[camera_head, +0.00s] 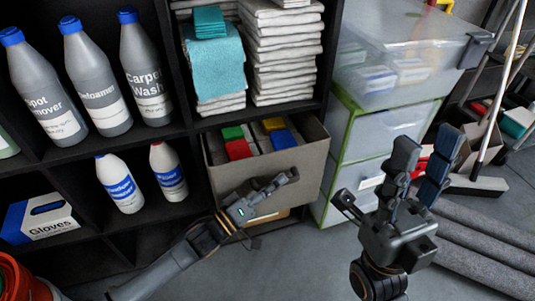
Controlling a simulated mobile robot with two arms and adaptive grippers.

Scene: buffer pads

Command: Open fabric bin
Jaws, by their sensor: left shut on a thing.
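The grey-brown fabric bin (311,150) sits in a lower compartment of the black shelf and juts out from it, with its top open. Red, green, yellow and blue items show inside it. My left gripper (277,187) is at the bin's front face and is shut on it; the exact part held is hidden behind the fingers. My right gripper (422,165) is raised to the right of the bin, in front of the clear drawers. Its fingers are apart with nothing between them.
The black shelf (190,130) holds grey bottles (90,85), smaller white bottles (120,185), a gloves box (42,215) and folded towels (285,50). Clear green-framed drawers (390,130) stand right of the bin. Grey rolls (480,245) lie at the right. Floor in front is clear.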

